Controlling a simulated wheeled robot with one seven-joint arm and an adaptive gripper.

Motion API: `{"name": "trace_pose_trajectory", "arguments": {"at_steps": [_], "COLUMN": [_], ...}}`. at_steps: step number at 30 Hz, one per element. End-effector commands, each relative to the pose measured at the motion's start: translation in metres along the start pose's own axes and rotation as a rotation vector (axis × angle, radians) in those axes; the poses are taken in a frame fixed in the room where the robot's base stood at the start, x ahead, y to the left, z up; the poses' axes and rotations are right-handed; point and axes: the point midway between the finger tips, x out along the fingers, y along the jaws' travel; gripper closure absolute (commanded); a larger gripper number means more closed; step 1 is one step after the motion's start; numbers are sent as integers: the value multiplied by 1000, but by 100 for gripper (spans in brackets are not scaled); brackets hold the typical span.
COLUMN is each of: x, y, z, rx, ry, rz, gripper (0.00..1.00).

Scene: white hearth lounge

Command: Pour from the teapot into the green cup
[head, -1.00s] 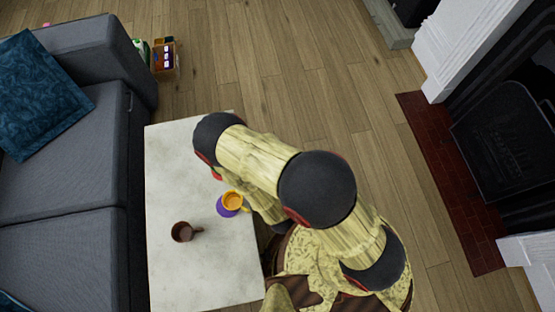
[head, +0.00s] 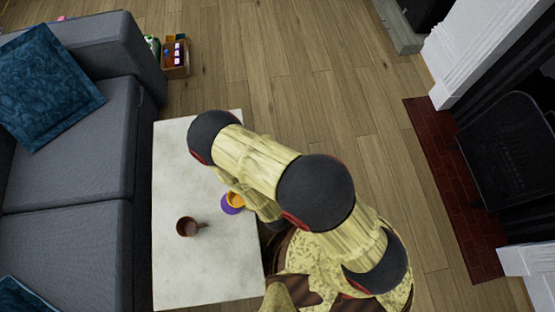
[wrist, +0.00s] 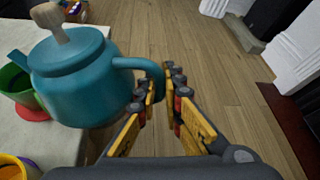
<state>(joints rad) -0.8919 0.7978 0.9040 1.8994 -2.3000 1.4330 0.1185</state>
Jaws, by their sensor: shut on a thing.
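The teal teapot (wrist: 85,80), with a pale wooden lid knob, fills the left of the wrist view. My gripper (wrist: 166,86) is shut on its handle, at the teapot's right side. The spout points left, and its tip shows over the green cup (wrist: 18,88) in the picture. I cannot tell how high the teapot is above the table, and no liquid shows. The green cup stands upright on a red saucer (wrist: 34,113), partly hidden by the teapot. In the head view my arm hides the gripper, teapot and green cup.
The pale table (head: 200,270) also bears a brown cup (head: 187,227) and a yellow cup (head: 236,199) on a purple saucer (head: 231,210), partly covered by my arm. A grey sofa (head: 65,190) flanks the table's left. Open wooden floor lies beyond it.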

Motion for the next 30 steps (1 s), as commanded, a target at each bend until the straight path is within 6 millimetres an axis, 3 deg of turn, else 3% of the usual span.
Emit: {"name": "trace_pose_trajectory", "arguments": {"at_steps": [30], "x": [-11], "y": [-2], "z": [28], "rx": [-136], "ry": [27], "rz": [-58], "gripper": [100]}}
